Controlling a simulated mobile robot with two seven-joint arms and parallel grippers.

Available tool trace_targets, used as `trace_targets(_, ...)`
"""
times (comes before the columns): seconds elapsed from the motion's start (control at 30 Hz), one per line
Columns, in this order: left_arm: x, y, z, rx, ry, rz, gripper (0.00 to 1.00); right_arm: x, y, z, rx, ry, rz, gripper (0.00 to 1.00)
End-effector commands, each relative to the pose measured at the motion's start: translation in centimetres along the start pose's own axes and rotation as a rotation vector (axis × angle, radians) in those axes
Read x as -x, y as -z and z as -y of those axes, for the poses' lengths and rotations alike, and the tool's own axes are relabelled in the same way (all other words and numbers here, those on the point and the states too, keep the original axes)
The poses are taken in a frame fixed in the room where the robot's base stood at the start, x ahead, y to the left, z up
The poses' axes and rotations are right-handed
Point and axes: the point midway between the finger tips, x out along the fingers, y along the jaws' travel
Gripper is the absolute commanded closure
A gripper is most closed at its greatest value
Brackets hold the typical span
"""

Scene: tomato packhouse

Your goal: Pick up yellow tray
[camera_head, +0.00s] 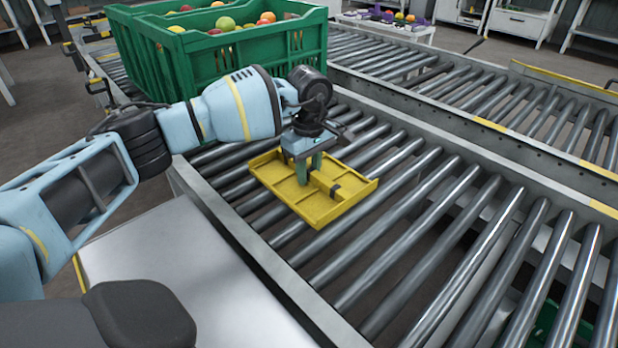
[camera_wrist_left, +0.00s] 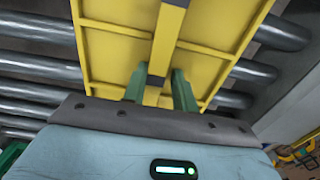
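The yellow tray (camera_head: 333,208) is a shallow rectangle with low rims and a raised middle bar with a dark band on it. It is at the conveyor rollers; I cannot tell whether it touches them. My left gripper (camera_head: 310,172) points down into the tray, its two green fingers on either side of the middle bar. In the left wrist view the fingers (camera_wrist_left: 160,70) are close together, with the yellow bar between them, and look shut on it. The tray's ribbed floor (camera_wrist_left: 112,55) fills the upper part of that view. My right gripper is not in view.
A green crate (camera_head: 235,58) of tomatoes stands behind my left arm on the conveyor. Bare rollers (camera_head: 440,225) run to the right of the tray. A metal side rail (camera_head: 262,265) lies in front of it. A second roller line (camera_head: 450,85) runs behind.

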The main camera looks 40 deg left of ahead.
Motion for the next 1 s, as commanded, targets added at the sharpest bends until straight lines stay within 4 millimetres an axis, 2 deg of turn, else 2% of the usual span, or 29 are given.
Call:
trace_targets(0.03, -0.1, 0.0, 0.0, 0.000, 0.001, 0.000, 0.80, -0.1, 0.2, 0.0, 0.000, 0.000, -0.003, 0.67)
trace_targets(0.2, -0.1, 0.0, 0.0, 0.000, 0.001, 0.000, 1.00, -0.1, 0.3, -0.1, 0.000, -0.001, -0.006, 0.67)
trace_targets(0.63, 0.5, 0.0, 0.0, -0.001, 0.000, 0.000, 1.00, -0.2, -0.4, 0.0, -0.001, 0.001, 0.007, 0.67)
trace_targets(0.9, 4.5, 0.0, 0.0, 0.000, -0.005, 0.000, 1.00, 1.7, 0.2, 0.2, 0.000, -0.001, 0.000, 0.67)
trace_targets(1.0, 4.5, 1.4, 1.7, 0.004, 0.001, -0.003, 1.00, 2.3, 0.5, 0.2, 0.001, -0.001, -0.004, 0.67)
